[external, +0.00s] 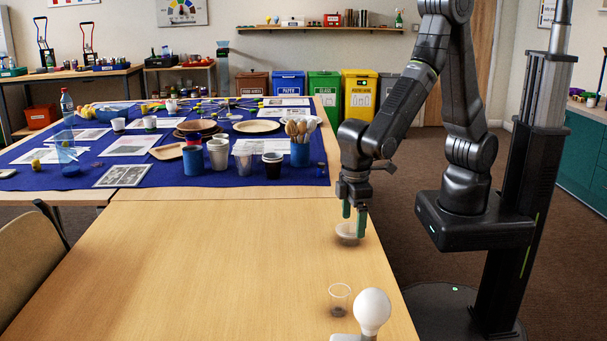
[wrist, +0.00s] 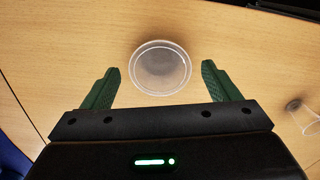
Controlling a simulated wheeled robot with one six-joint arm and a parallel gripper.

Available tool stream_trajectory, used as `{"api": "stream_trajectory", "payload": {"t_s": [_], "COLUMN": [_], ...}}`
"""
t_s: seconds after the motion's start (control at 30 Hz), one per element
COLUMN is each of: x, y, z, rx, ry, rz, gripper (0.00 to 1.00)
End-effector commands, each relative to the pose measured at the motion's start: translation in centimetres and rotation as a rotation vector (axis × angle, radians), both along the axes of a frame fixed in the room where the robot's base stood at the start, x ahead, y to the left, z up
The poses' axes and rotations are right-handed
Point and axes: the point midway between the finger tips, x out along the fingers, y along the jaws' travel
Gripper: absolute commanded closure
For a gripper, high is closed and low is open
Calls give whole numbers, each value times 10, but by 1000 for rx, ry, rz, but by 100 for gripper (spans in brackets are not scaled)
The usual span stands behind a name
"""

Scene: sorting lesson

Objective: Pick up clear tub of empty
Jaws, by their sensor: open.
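A clear tub (external: 347,231) stands on the bare wooden table near its right edge, partly hidden behind my gripper in the external view. In the wrist view the clear tub (wrist: 160,68) shows as a round, see-through rim with nothing visible inside. My gripper (external: 354,222) points down over it with green fingers. In the wrist view my gripper (wrist: 160,85) is open, with one finger to each side of the tub's near edge. The fingers do not appear to touch the tub.
A small clear cup (external: 340,298) stands by a white light bulb (external: 372,309) at the table's front right; the cup also shows in the wrist view (wrist: 303,118). A blue cloth (external: 60,181) with cups, bowls and papers covers the far table. The table's left and middle are clear.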

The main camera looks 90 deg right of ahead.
Motion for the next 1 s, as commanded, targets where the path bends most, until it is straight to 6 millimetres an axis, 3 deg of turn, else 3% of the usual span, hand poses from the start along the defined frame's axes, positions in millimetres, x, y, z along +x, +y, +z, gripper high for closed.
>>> {"api": "stream_trajectory", "payload": {"t_s": [0.2,0.53,0.73,1.0], "x": [2,2,2,2], "y": [0,0,0,0], "z": [-29,-35,-35,-35], "rx": [-1,0,0,0], "ry": [2,0,0,0], "rz": [0,0,0,0], "gripper": [18,18,55,56]}}
